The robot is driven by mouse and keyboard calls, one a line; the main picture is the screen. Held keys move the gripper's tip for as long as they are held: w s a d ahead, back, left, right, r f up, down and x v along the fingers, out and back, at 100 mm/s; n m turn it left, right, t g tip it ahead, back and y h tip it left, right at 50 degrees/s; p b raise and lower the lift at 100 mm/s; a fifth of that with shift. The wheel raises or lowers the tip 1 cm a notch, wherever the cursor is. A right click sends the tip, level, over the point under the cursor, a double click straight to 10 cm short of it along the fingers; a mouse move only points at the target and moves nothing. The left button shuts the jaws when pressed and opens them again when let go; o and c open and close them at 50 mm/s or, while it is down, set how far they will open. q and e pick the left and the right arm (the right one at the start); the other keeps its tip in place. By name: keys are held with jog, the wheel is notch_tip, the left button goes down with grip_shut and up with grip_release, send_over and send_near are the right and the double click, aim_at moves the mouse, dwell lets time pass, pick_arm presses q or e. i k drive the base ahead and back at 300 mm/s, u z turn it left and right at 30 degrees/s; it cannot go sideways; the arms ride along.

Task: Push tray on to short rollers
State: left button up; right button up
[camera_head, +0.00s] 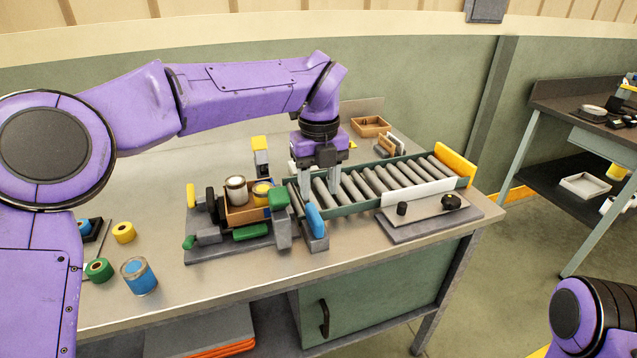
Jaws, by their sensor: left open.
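A wooden tray (236,217) sits on the grey fixture at the left end of the roller conveyor. It holds a metal can (236,190) and a yellow-topped can (262,194). The roller conveyor (378,180) runs from beside the tray to the right and away, with grey rollers in a green frame. My left gripper (319,190) points down over the conveyor's near left end, to the right of the tray and apart from it. Its fingers are spread, with nothing seen between them. My right arm shows at the bottom right; its gripper is out of view.
A yellow end stop (456,165) closes the conveyor's far end. A blue-handled part (315,221) and a green-topped post (280,212) stand near the tray. A wooden box (370,127) stands behind.

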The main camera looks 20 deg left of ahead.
aim_at(229, 209)
jog(key=k, duration=1)
